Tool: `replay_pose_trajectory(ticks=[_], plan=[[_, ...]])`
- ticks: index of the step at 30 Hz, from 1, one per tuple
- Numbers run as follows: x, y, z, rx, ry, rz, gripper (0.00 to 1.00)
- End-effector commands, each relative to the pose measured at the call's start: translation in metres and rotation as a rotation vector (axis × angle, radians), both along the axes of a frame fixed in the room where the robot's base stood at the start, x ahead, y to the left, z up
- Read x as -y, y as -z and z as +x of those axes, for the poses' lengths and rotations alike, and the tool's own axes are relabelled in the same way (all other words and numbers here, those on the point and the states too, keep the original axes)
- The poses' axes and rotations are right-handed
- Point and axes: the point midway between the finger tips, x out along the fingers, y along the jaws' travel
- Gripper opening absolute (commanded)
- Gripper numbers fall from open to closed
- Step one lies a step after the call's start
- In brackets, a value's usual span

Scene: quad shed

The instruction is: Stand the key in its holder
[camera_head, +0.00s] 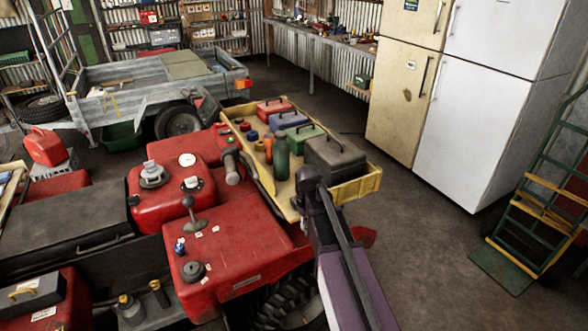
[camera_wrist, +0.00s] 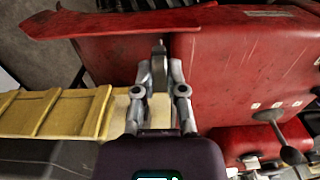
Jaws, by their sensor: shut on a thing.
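In the wrist view my gripper (camera_wrist: 159,62) is shut on a narrow grey upright piece, taken as the key (camera_wrist: 158,48), between its fingertips. The key's lower part is hidden by the fingers and wrist. Behind it are the red bodywork and the end of the yellow tray, and I cannot tell whether the key touches them. In the head view my purple arm hides the gripper and the key. I cannot make out the key's holder for sure in either view.
A yellow tray (camera_head: 371,186) holds coloured boxes, bottles and a dark case (camera_head: 337,160). Red bodywork (camera_head: 235,250) with a lever (camera_head: 193,215) and knob (camera_head: 192,271) lies left of my arm. Fridges (camera_head: 485,95) and a green hand truck (camera_head: 545,190) stand right. Floor between is clear.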

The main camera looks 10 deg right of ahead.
Motion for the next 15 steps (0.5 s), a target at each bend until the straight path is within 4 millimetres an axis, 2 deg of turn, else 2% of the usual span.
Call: replay_pose_trajectory(ticks=[10,15], plan=[[-0.012,-0.001,0.001,0.000,-0.018,0.000,0.00],[-0.014,-0.009,0.013,0.000,-0.020,0.000,0.00]])
